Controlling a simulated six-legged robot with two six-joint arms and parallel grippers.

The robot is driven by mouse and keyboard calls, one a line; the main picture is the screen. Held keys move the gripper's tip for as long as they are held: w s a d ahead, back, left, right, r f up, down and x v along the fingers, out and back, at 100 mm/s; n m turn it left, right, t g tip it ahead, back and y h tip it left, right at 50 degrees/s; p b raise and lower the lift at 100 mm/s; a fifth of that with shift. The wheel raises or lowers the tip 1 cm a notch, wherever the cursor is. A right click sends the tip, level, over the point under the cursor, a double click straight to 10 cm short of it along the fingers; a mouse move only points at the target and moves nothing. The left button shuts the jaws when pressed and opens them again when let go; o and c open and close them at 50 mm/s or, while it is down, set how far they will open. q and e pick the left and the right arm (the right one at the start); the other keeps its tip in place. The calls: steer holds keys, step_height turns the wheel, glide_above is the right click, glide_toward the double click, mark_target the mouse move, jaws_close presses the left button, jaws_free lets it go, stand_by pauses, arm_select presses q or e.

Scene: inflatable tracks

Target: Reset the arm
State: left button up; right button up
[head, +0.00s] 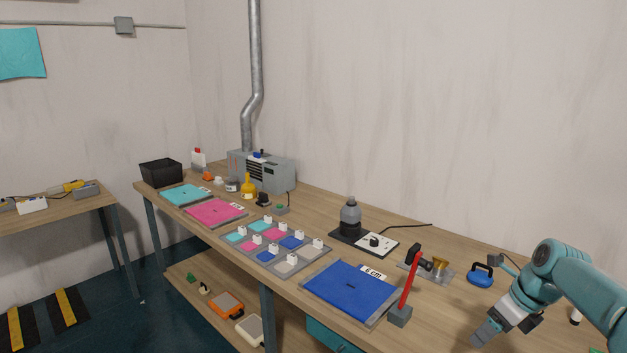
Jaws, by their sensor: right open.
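My right arm comes in from the right edge in teal. Its gripper (487,333) points down and left above the right end of the long wooden table (440,243). The gripper is open, with nothing seen between its fingers. A red-handled hammer (410,285) stands upright in a grey block left of the gripper, apart from it. A blue handled tool (480,275) lies behind the gripper, also apart. My left gripper is not in view.
A blue sheet (350,290), a tray of colour swatches (300,262), pink (214,212) and teal sheets (186,194) lie along the table. A dark bottle on a base (350,218) stands near the wall. A grey machine (270,172) stands at the back.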

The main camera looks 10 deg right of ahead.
steer(key=s+a+f+n+g+y+b, duration=0.1)
steer(key=s+a+f+n+g+b, duration=0.2)
steer(key=a+f, duration=0.9)
steer(key=s+a+f+n+g+y+b, duration=0.1)
steer(key=s+a+f+n+g, duration=0.2)
steer(key=a+f, duration=0.9)
steer(key=s+a+f+n+t+b, duration=0.1)
steer(key=s+a+f+n, duration=0.3)
steer(key=s+f+n, duration=0.3)
steer(key=s+a+f+n+t+b, duration=0.1)
steer(key=s+a+f+n, duration=0.3)
steer(key=n, duration=1.2)
steer(key=s+f+t, duration=0.1)
steer(key=s+f, duration=0.3)
steer(key=s, duration=0.2)
steer(key=shift+s+f+n, duration=0.2)
steer(key=shift+n, duration=0.2)
steer(key=shift+a, duration=0.1)
